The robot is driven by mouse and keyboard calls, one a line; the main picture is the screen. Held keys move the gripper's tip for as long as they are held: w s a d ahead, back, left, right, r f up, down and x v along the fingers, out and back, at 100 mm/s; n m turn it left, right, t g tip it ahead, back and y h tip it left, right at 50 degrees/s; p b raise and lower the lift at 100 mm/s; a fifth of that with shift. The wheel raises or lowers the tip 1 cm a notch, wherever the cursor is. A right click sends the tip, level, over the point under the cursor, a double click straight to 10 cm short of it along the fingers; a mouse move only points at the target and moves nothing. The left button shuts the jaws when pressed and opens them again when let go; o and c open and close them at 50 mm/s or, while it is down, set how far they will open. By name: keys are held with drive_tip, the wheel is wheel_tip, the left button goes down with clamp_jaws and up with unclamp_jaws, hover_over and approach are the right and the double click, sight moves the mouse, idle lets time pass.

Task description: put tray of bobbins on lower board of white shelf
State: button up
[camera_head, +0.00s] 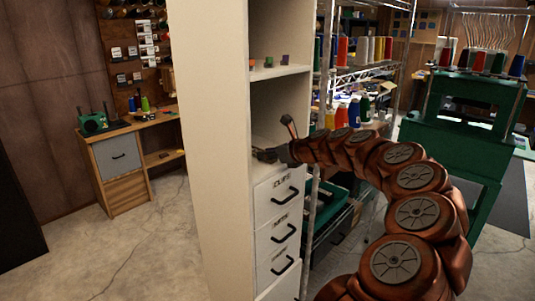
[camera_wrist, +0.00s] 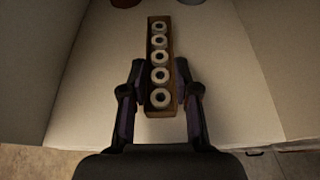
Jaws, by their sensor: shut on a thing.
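The tray of bobbins (camera_wrist: 161,113) is a narrow brown tray with a single row of several pale, dark-centred bobbins. My gripper (camera_wrist: 160,82) is shut on it, one finger on each long side. The tray points away from me over a pale board between the shelf's side walls. I cannot tell whether it touches the board. In the head view my gripper (camera_head: 270,154) is inside the white shelf (camera_head: 212,150), at the lower board (camera_head: 262,170) just above the drawers. The tray is not clearly visible there; the shelf's side panel hides part of that space.
The upper board (camera_head: 280,72) holds a few small coloured items. Two dark round things (camera_wrist: 190,2) stand beyond the tray at the back. Labelled drawers (camera_head: 277,198) lie below. A wire rack of thread cones (camera_head: 362,50) and a green machine (camera_head: 455,130) stand to the right.

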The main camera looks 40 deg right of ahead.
drive_tip(key=o, duration=1)
drive_tip(key=shift+c, duration=0.2)
drive_tip(key=v, duration=1.2)
